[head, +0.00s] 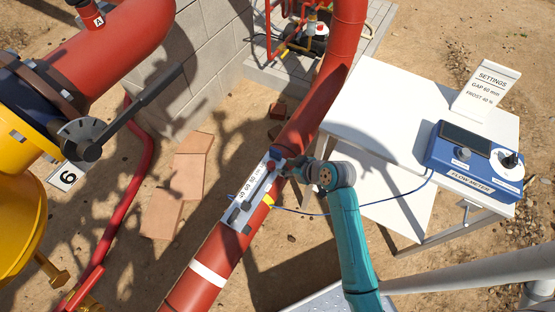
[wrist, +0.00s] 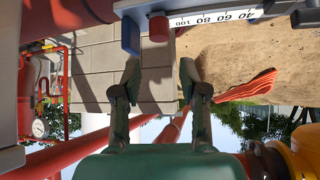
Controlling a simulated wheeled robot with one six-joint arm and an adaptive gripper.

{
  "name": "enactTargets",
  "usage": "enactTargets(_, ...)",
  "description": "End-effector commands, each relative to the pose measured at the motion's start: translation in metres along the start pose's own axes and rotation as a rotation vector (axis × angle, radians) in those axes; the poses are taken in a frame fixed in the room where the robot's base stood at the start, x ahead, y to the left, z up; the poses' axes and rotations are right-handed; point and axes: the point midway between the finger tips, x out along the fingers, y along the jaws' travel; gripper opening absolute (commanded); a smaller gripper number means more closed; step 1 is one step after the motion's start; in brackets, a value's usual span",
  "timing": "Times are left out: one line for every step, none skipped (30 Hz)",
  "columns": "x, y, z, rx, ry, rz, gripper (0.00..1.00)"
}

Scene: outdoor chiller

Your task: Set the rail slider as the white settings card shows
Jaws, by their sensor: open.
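The white settings card (head: 485,88) stands on the white table and reads "GAP 60 mm" and "FROST 40 %". The rail (head: 254,190) is clamped along the red pipe, with a white scale marked 40 to 100. In the wrist view the scale (wrist: 215,17) appears upside down. A red block (wrist: 158,28) and a blue block (wrist: 130,35) sit side by side beyond its 100 end; which belongs to the slider is unclear. My gripper (wrist: 160,72) is open and empty, its fingers apart below these blocks. In the head view my gripper (head: 287,168) is at the rail's upper end, its fingers mostly hidden.
A blue flow meter (head: 472,162) with knobs stands on the white table (head: 375,105). A thin blue cable (head: 335,211) runs from it toward the rail. The red pipe (head: 325,95) continues upward past a block wall. A valve with a black lever (head: 140,115) is at left.

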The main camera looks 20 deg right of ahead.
Motion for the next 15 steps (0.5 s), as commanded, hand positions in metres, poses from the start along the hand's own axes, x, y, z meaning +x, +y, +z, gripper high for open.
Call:
enactTargets(0.002,0.0,-0.001,-0.002,-0.001,-0.003,0.43)
enactTargets(0.004,0.0,-0.001,-0.002,-0.002,-0.003,0.43)
enactTargets(0.008,0.0,0.0,-0.002,-0.002,-0.004,0.43)
enactTargets(0.011,0.0,0.0,-0.001,-0.002,-0.004,0.43)
enactTargets(0.015,0.0,-0.001,-0.002,-0.001,-0.003,0.43)
enactTargets(0.021,0.0,-0.001,-0.002,-0.002,-0.004,0.43)
enactTargets(0.025,0.0,-0.001,-0.002,-0.003,-0.004,0.43)
enactTargets(0.03,0.0,-0.001,-0.002,-0.002,-0.003,0.43)
enactTargets(0.038,0.0,0.0,-0.001,-0.003,-0.003,0.43)
enactTargets(0.043,0.0,0.0,-0.001,-0.003,-0.003,0.43)
enactTargets(0.049,0.0,-0.001,-0.002,-0.002,-0.003,0.43)
enactTargets(0.056,-0.001,0.0,-0.002,-0.003,-0.003,0.43)
enactTargets(0.061,0.0,-0.001,-0.001,-0.002,-0.002,0.43)
enactTargets(0.067,0.0,0.0,-0.001,-0.003,-0.003,0.43)
enactTargets(0.073,0.0,-0.001,-0.001,-0.002,-0.002,0.43)
